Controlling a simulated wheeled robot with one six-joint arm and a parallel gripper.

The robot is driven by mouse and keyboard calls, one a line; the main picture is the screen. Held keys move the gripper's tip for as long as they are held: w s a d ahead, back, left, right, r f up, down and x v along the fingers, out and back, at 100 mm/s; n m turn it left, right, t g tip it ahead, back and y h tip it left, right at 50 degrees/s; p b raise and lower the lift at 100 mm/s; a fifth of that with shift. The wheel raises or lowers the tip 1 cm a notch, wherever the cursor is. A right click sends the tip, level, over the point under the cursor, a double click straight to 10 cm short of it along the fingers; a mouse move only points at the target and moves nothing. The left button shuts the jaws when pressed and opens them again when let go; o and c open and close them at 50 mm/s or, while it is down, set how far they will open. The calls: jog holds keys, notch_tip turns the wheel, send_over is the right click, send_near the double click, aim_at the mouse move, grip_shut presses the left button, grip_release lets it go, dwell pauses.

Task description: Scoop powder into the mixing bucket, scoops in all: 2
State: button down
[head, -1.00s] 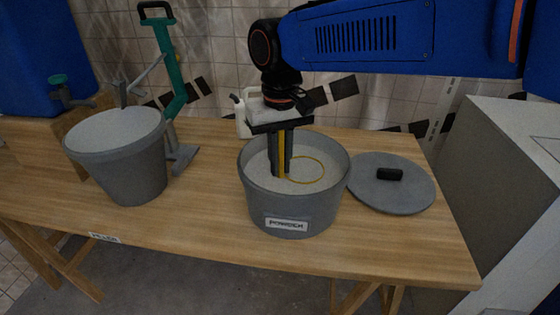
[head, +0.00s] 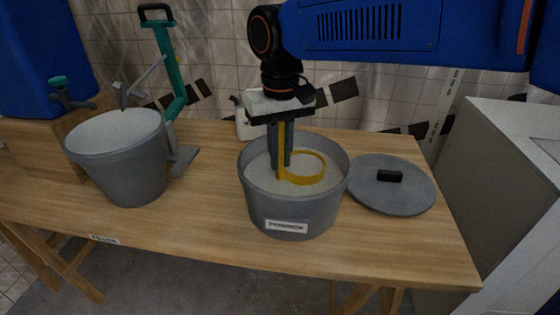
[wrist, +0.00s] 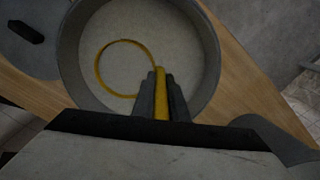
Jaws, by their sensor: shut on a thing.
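My gripper (head: 281,160) is shut on the handle of a yellow scoop (head: 303,181) and points down inside the powder tub (head: 290,216). The scoop's round cup shows above the pale powder (head: 262,174), inside the rim. In the wrist view the yellow ring of the scoop (wrist: 99,72) lies left of my gripper (wrist: 161,95), over the powder. Whether the cup holds powder, I cannot tell. The grey mixing bucket (head: 128,172) stands on the left of the table and looks filled with a pale surface close to its rim.
The tub's grey lid (head: 395,197) lies flat on the table to the right. A blue tank with a tap (head: 70,95) and a green stand (head: 172,80) are at the left back. A white jug (head: 243,125) stands behind the tub. Table (head: 205,205) is clear between bucket and tub.

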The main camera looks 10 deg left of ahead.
jog(key=shift+r, duration=7.25)
